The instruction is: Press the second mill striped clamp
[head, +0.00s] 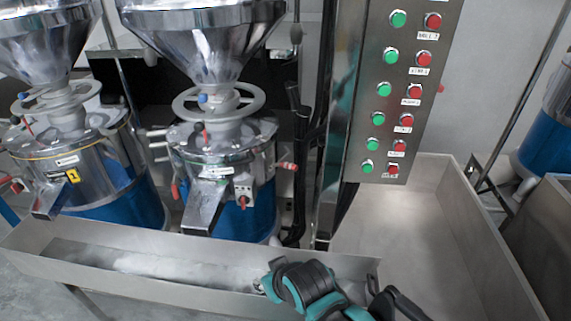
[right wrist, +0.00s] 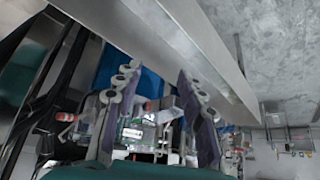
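Two steel mills with blue bases stand behind a metal trough in the head view. The left mill (head: 85,150) carries a yellow tag marked 1. The second mill (head: 222,152) stands right of it, with a steel spout at its front. A red-and-white clamp handle (head: 286,165) sticks out from its right side. A red-tipped clamp (head: 243,197) sits on its front. In the right wrist view my right gripper (right wrist: 158,75) is open, its two fingers wide apart, with blue and metal machine parts beyond them. My left gripper is not in view.
The trough (head: 150,283) runs along the front of the mills. A steel control panel (head: 400,90) with green and red buttons rises right of the second mill. Black pipes (head: 300,160) stand between them. A grey bin (head: 410,225) lies at the right.

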